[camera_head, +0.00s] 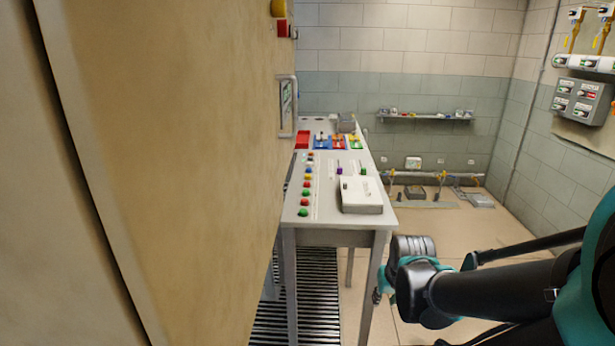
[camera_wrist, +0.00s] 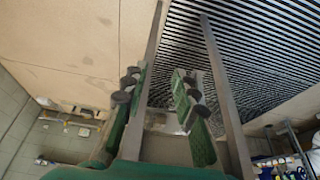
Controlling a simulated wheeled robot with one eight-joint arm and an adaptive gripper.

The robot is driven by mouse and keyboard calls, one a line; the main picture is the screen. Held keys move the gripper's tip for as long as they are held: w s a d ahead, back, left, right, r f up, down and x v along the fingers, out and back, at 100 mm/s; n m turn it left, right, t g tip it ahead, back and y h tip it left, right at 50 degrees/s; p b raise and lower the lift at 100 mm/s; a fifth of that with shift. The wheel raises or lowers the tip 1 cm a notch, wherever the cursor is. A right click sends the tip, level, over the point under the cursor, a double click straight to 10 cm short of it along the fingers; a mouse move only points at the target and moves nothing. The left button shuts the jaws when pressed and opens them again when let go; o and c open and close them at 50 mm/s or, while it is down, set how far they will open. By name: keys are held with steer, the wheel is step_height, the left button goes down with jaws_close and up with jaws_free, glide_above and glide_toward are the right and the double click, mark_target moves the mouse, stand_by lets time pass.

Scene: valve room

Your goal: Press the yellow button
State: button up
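A grey table (camera_head: 335,208) stands in the middle of the head view. A row of small coloured buttons runs along its left side, and a small yellow button (camera_head: 308,177) appears among the red, green and blue ones. A larger yellow round part (camera_head: 278,8) sticks out from the wall edge at the top, above a red one; I cannot tell which is the task's button. My gripper (camera_wrist: 160,105) shows in the wrist view with its green-padded fingers apart and nothing between them. In the head view my arm is right of the table, and the fingers cannot be made out.
A tan wall panel (camera_head: 180,150) fills the left and stands close to the table. A white box (camera_head: 361,194) and several coloured devices lie on the table. A dark striped grate (camera_head: 297,310) is under it. A shelf (camera_head: 425,117) hangs on the back wall.

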jaws_close()
stand_by(1.1)
